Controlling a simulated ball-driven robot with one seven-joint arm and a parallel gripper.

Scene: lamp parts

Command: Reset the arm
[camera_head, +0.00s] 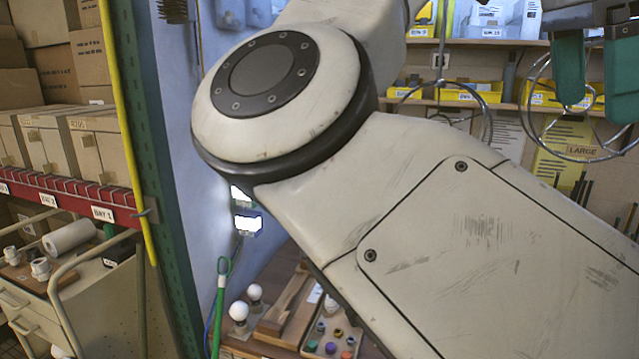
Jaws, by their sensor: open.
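My arm fills the middle and right of the head view, with its large round joint at upper centre and a broad pale link running to the lower right. My gripper (595,108) is at the upper right edge, with two green fingers pointing down and a gap between them. It is open, and I see nothing between the fingers. Its upper part is cut off by the frame. Lamp parts stand on a wooden bench (262,258) at bottom centre: white bulbs (238,311) and a tray of small coloured parts (328,342). My arm hides much of the bench.
Cardboard boxes (90,140) sit on a red-edged shelf at left, beside a green upright and yellow hose (128,140). A drawer cart (80,300) stands below. Wire rings (575,110) hang behind my gripper, before shelves with yellow bins (470,93).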

